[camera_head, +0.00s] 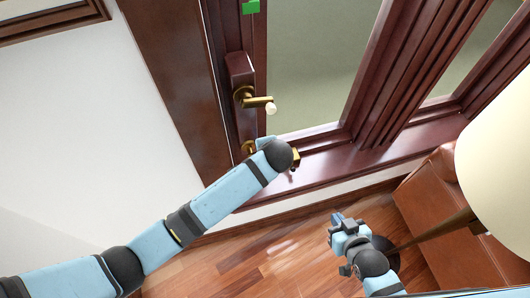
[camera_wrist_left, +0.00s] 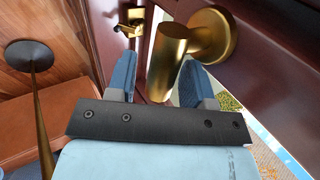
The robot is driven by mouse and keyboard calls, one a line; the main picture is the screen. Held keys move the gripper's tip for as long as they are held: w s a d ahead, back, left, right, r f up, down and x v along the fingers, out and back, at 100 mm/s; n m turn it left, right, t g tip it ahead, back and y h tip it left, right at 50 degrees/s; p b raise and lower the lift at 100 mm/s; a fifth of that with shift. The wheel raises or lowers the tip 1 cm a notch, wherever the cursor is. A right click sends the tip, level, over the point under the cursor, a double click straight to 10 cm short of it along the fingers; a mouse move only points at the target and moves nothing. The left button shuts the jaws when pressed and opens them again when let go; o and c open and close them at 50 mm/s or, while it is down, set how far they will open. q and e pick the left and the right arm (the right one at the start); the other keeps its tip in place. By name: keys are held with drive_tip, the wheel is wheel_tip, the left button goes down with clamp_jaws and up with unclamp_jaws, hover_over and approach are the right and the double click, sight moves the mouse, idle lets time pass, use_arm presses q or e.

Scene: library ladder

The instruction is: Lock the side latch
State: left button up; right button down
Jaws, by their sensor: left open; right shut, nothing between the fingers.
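A brass latch knob (camera_wrist_left: 190,50) on a round base is fixed to the dark red wood, large and close in the left wrist view. A second brass fitting (camera_wrist_left: 130,22) is farther off in the left wrist view. My right gripper (camera_head: 341,220) is shut and empty, low over the floor, away from the window.
A brass lever handle (camera_head: 258,103) with a pale tip sits above my left wrist. A green piece (camera_head: 250,6) is higher on the frame. A brown leather chair (camera_head: 450,225) and a lamp with a cream shade (camera_head: 500,150) stand at right, near my right arm. Wood floor (camera_head: 265,255) is open below.

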use_arm(q)
drive_tip(key=b+v, duration=0.1)
drive_tip(key=v, duration=1.2)
drive_tip(key=shift+s+r+b, duration=0.15)
drive_tip(key=shift+r+b, duration=0.15)
use_arm(e)
drive_tip(key=shift+s+f+n, duration=0.15)
drive_tip(key=shift+f+n, duration=0.15)
drive_tip(key=shift+f, duration=0.2)
use_arm(q)
drive_tip(key=shift+d, duration=0.1)
